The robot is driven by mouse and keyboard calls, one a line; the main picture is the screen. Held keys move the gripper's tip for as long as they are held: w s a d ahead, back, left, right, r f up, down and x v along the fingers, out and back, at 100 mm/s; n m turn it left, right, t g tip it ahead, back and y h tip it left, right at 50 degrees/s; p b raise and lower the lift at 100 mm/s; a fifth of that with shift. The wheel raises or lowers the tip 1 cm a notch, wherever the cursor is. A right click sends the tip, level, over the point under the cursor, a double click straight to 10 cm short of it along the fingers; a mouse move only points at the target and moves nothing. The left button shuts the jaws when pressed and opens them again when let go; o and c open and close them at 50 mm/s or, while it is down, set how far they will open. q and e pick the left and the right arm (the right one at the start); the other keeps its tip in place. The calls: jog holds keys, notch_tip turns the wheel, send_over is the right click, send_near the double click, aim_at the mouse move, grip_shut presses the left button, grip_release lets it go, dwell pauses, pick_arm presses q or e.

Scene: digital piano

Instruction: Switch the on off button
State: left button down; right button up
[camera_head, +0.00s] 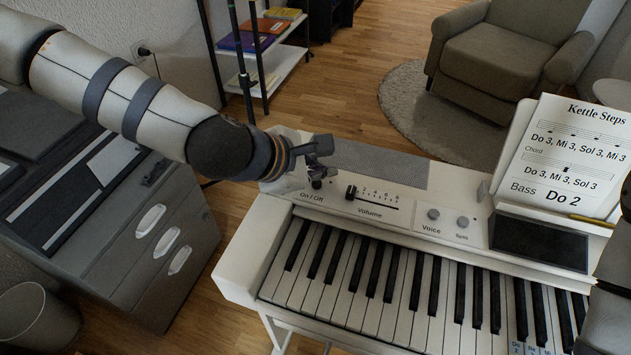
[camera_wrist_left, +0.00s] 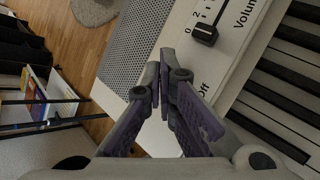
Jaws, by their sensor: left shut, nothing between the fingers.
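The digital piano (camera_head: 235,275) is white, and its control panel carries an "On / Off" label (camera_head: 311,195) at the left end. A small dark on/off button (camera_head: 316,184) sits just above this label, partly covered by my left gripper. My left gripper (camera_head: 322,160) is shut and empty, with its fingertips over the panel close to the button. Whether they touch it I cannot tell. In the left wrist view the shut fingers (camera_wrist_left: 165,75) point at the panel. They hide the button there, and only "Off" (camera_wrist_left: 203,90) of the label shows beside them.
The volume slider (camera_head: 351,192) is just right of the label, and the voice knob (camera_head: 433,214) is farther right. A song sheet (camera_head: 565,150) stands at the right. A grey drawer cabinet (camera_head: 120,240) is left of the piano. Part of my right arm shows at the right edge.

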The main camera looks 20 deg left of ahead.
aim_at(320, 185)
pick_arm(q)
jog(key=shift+r, duration=0.7)
jog(key=shift+f, duration=0.2)
pick_arm(e)
jog(key=shift+w+r, duration=0.35)
jog(key=shift+w, duration=0.05)
pick_arm(q)
notch_tip(320, 185, up, 3)
jog(key=shift+r+p, duration=0.2)
jog(key=shift+p, duration=0.5)
jog(key=shift+r, duration=0.8)
pick_arm(e)
jog(key=shift+w+r+t, duration=0.4)
jog(key=shift+w+r, duration=0.15)
jog(key=shift+w, duration=0.05)
